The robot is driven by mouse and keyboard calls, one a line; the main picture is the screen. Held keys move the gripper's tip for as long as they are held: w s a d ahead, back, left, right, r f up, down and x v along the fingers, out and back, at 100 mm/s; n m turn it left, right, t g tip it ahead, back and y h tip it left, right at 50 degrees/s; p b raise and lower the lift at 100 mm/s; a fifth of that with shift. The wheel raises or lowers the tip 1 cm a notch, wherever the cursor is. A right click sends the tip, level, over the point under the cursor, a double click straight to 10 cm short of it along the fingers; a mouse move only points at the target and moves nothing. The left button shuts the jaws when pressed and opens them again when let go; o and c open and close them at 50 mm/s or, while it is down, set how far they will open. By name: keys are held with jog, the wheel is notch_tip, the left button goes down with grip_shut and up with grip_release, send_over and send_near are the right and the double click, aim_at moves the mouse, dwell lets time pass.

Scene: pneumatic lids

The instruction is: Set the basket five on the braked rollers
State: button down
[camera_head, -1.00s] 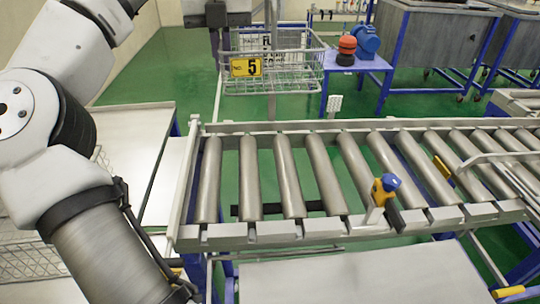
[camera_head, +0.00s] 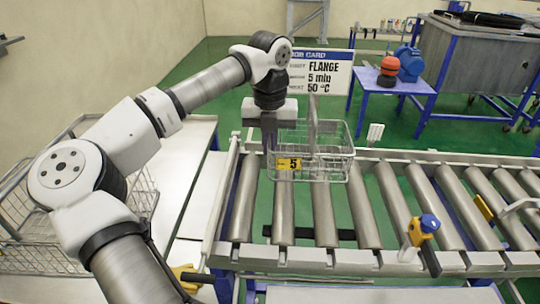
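The wire basket five (camera_head: 338,170), with a yellow "5" tag (camera_head: 289,164) and a tall upright handle, shows over the far ends of the left rollers (camera_head: 283,205). It looks level; whether it touches the rollers or hangs just above them I cannot tell. My gripper (camera_head: 269,138) points down at the basket's left side and appears shut on it, though the fingertips are partly hidden. A dark bar (camera_head: 345,235) lies under the left rollers. A yellow clamp with a blue knob (camera_head: 424,230) sits on the near rail (camera_head: 330,262).
A job card (camera_head: 325,72) reading FLANGE, 5 min, 50 °C stands behind the basket. A blue table (camera_head: 395,88) with a red-and-black item stands beyond. A steel bench (camera_head: 190,165) and another wire basket (camera_head: 25,245) are at left.

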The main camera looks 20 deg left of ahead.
jog(key=shift+f+p, duration=0.45)
jog(key=shift+f, duration=1.65)
jog(key=shift+f, duration=0.15)
jog(key=c, duration=1.6)
grip_release()
notch_tip(320, 180, up, 12)
jog(key=shift+r+b, duration=0.2)
jog(key=shift+b, duration=0.95)
